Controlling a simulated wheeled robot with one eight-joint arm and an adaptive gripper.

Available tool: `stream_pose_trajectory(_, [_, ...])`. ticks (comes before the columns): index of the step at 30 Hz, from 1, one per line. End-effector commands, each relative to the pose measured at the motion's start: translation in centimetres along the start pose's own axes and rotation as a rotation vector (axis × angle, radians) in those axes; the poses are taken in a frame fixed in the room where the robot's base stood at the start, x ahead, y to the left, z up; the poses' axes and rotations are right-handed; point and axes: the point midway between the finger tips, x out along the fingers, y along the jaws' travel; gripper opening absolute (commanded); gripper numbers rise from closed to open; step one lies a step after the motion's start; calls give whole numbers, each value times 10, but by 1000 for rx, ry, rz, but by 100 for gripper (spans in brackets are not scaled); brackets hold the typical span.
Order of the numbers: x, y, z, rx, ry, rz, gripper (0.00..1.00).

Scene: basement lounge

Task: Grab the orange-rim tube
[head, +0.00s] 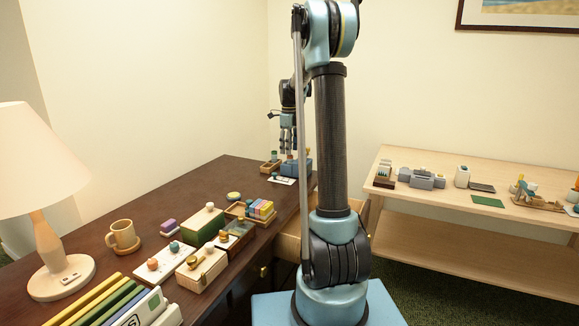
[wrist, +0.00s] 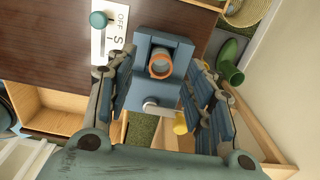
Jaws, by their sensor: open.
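The orange-rim tube (wrist: 161,64) shows in the wrist view as a round opening with an orange rim, set in a blue block-like holder (wrist: 134,95). My gripper (wrist: 162,66) is open, with one finger on each side of the holder and the tube between them in the picture. I cannot tell whether the fingers touch anything. In the head view my gripper (head: 287,152) points down above a blue block (head: 296,168) at the far end of the dark desk; the tube's rim cannot be made out there.
A switch plate marked OFF (wrist: 113,38) with a teal knob lies left of the holder. Green boots (wrist: 231,63) stand on the floor to the right. The desk (head: 180,206) carries a mug (head: 123,237), lamp (head: 45,200) and several small boxes; its far middle is clear.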

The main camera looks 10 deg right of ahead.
Motion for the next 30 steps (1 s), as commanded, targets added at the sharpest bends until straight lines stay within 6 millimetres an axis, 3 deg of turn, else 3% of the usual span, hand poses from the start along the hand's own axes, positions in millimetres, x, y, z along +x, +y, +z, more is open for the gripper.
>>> stream_pose_trajectory(10, [43,-2,-3,0,0,0,48])
stream_pose_trajectory(20, [48,-2,-3,0,0,0,48])
stream_pose_trajectory(25, [48,-2,-3,0,0,0,10])
stream_pose_trajectory(30, [48,-2,-3,0,0,0,6])
